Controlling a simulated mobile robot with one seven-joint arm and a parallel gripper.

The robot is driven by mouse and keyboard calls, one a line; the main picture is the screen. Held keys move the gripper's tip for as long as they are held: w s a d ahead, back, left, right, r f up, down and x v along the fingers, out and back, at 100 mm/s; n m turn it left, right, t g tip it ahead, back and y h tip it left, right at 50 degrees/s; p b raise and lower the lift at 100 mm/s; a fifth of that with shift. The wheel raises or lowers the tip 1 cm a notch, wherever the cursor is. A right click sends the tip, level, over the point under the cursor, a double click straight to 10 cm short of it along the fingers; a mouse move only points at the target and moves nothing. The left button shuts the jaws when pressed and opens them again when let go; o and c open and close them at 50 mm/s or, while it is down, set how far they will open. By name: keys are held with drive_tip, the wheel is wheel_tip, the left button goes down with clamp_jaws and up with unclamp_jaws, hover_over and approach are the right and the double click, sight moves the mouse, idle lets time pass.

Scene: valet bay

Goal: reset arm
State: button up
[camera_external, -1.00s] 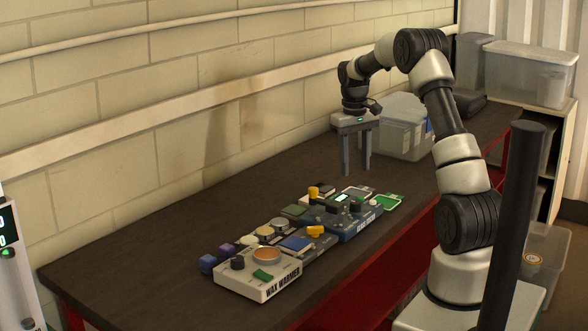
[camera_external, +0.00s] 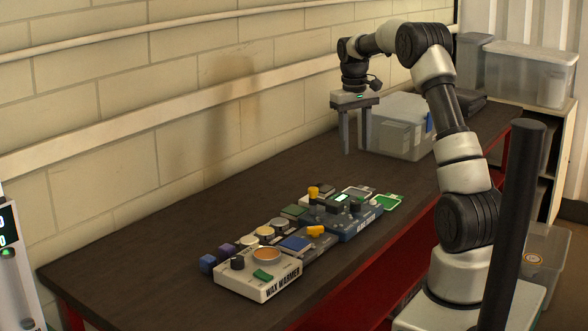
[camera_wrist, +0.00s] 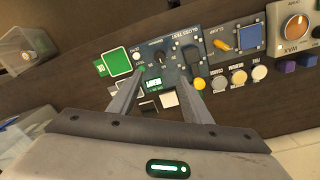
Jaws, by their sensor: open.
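My gripper (camera_external: 356,133) is open and empty, raised above the dark bench (camera_external: 150,225) with its fingers pointing down. In the external view it hangs behind the row of devices and in front of the clear plastic bin. In the wrist view, my gripper (camera_wrist: 160,95) shows its two fingers spread apart with nothing between them. My arm is bent at the elbow and reaches back over the bench.
Below are a wax warmer (camera_external: 258,275), a blue gloss-test unit (camera_external: 345,217), a green pad (camera_external: 387,202) and several small pots and blocks. A clear bin (camera_external: 398,128) stands just behind my gripper. The bench's front left is bare; a block wall runs behind.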

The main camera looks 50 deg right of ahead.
drive_tip(key=s+a+r+n+t+p, duration=0.1)
drive_tip(key=s+a+r, duration=0.1)
drive_tip(key=a+r, duration=0.35)
drive_tip(key=s+a+r+n+h, duration=0.1)
drive_tip(key=s+a+r, duration=0.1)
drive_tip(key=a, duration=0.7)
drive_tip(key=s+a+r+n+t+p, duration=0.1)
drive_tip(key=s+a+r, duration=0.1)
drive_tip(key=a+r, duration=0.35)
drive_tip(key=s+a+f+n+t+y+p, duration=0.1)
drive_tip(key=s+a+f+n+t, duration=0.1)
drive_tip(key=s+a, duration=1.2)
drive_tip(key=shift+s+a+f+t+y, duration=0.2)
drive_tip(key=shift+f+t+y, duration=0.1)
drive_tip(key=shift+t, duration=0.6)
wheel_tip(320, 180, down, 25)
drive_tip(key=b, duration=2.5)
